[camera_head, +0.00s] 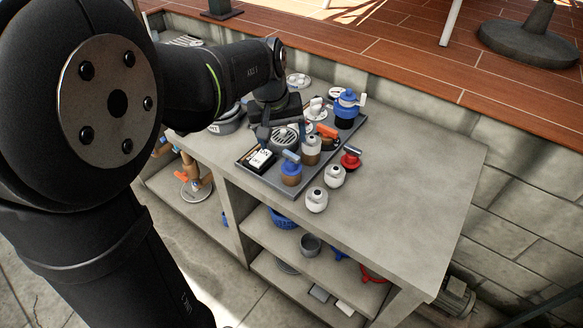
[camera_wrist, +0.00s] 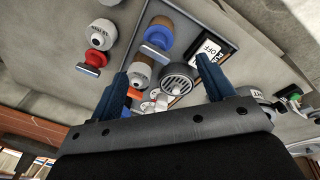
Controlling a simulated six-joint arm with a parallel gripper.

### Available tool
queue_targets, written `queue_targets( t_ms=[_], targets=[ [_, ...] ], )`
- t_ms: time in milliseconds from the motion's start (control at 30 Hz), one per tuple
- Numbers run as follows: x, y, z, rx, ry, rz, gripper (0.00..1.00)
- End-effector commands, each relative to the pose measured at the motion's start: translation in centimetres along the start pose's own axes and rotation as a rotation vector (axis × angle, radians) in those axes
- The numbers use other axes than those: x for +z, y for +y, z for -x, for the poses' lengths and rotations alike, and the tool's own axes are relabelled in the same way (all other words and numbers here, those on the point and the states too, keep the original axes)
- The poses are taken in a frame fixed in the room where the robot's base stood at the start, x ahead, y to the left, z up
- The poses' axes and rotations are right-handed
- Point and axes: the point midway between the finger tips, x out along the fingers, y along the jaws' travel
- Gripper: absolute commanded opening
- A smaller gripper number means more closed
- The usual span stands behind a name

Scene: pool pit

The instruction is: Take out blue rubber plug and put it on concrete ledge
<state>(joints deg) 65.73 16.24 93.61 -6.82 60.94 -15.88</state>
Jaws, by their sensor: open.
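The blue rubber plug (camera_head: 291,168), a blue round body with a bar handle on a brown lower part, stands at the near corner of the grey tray (camera_head: 252,171). It also shows in the wrist view (camera_wrist: 158,39), beyond my fingertips near the top. My gripper (camera_head: 277,130) is over the tray, farther back than the plug. In the wrist view my gripper (camera_wrist: 161,68) has its two blue fingers apart, with nothing held between them. The concrete ledge (camera_head: 415,180) is bare on the right of the tray.
The tray also holds a round slotted grate (camera_wrist: 180,79), a black-and-white switch box (camera_head: 262,160), a grey-white jar (camera_head: 311,148) and a blue pump-like item (camera_head: 347,107). A red plug (camera_head: 350,158) and two white fittings (camera_head: 325,186) stand beside the tray.

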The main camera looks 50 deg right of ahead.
Motion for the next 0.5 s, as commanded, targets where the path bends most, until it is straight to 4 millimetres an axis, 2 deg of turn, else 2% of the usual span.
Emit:
queue_targets(
  t_ms=[33,300,500],
  targets=[
    [0.2,-0.2,1.0,0.016,0.019,-0.078,0.75],
    [1.4,-1.1,4.8,0.064,0.127,-0.543,0.75],
    [2.0,-1.4,6.4,0.067,0.183,-0.752,0.75]
  ],
)
